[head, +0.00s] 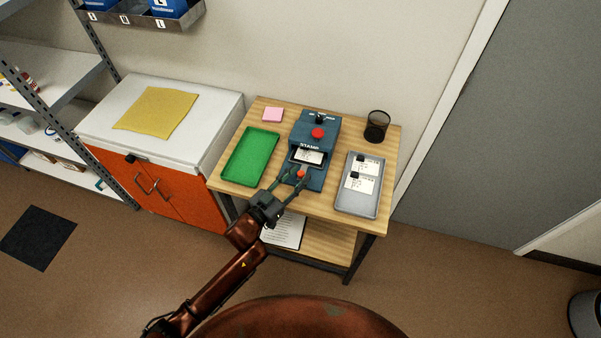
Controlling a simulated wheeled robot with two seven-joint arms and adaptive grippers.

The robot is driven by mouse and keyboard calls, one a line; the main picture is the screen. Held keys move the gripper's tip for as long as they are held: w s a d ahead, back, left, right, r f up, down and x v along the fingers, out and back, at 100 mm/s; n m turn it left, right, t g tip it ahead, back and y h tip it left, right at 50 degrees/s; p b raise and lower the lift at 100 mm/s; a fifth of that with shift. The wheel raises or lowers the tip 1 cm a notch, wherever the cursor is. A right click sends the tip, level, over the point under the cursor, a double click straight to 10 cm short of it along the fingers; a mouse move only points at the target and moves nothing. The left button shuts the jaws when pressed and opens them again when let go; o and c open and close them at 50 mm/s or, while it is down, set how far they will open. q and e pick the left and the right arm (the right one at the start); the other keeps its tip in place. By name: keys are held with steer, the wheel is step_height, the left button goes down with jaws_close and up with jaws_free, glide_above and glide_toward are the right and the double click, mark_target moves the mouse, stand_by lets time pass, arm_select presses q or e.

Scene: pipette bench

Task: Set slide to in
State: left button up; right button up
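The blue-grey stamp machine (329,153) stands on the wooden table, marked STAMP. It has a red button (318,133) on top and a small black knob (320,117) behind that. A slide with a white card (307,156) shows at its front opening. A small red knob (301,174) is at the front of the slide. My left gripper (296,176) is at the machine's front, its two fingers apart, with the red knob between or just beside the tips. I cannot tell whether they touch it. My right gripper is not in view.
A green tray (238,174) lies left of the machine, and a grey tray (345,203) with labelled cards lies right. A pink note pad (272,114) and a black mesh cup (377,126) stand at the back. An orange cabinet (182,205) adjoins on the left.

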arm_select(q)
steer(key=v, duration=1)
steer(key=shift+a, duration=0.1)
